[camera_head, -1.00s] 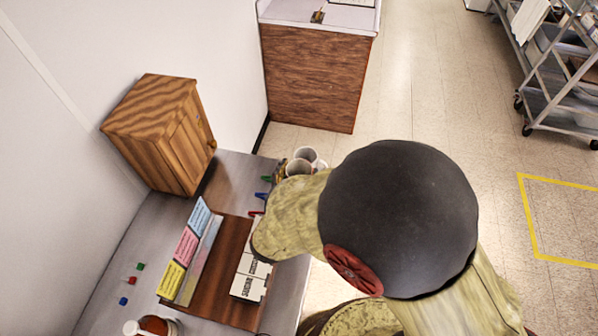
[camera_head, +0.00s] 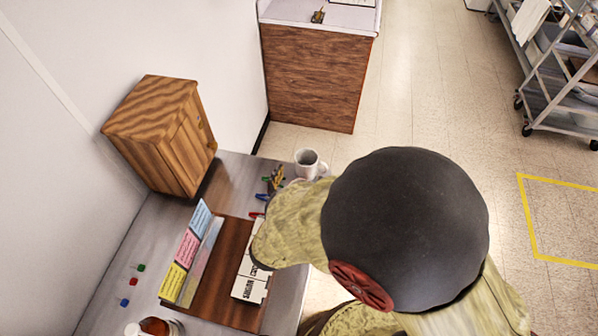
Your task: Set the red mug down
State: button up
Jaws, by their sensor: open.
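I see no red mug; the only mug in view is a white one (camera_head: 308,163) standing upright at the far right corner of the grey counter (camera_head: 232,172), its handle to the right. My arm, with a large dark round joint cover, fills the middle of the view and hides the counter's right side. My gripper is hidden behind this arm, so I cannot see its fingers or anything between them.
A wooden cabinet (camera_head: 165,135) stands at the back left of the counter. Coloured cards (camera_head: 187,250) stand on a brown board (camera_head: 212,290). Small coloured clips (camera_head: 267,181) lie near the mug. A wheeled cart (camera_head: 560,85) stands at the upper right; open floor lies between.

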jog(key=p+v, duration=0.1)
jog(key=v, duration=1)
jog(key=shift+w+r+p, duration=0.2)
jog(key=shift+r+p, duration=0.15)
jog(key=shift+p, duration=0.05)
jog(key=shift+w+a, duration=0.1)
jog(key=shift+a, duration=0.05)
jog(key=w+a+r+g+y, duration=0.2)
jog(key=w+a+r+y, duration=0.25)
jog(key=w+r, duration=0.25)
jog(key=d+r+n+g+y, duration=0.2)
jog(key=d+r+y, duration=0.1)
jog(key=d+r, duration=0.3)
jog(key=s+d+r+g+h, duration=0.1)
jog(key=s+d+r+h, duration=0.1)
jog(key=s+d, duration=0.5)
jog(key=s+d+r+g+h, duration=0.2)
jog(key=s+d, duration=0.5)
jog(key=d, duration=1)
jog(key=shift+s+r+g+h, duration=0.2)
jog(key=shift+s+g+h, duration=0.1)
jog(key=shift+h, duration=0.45)
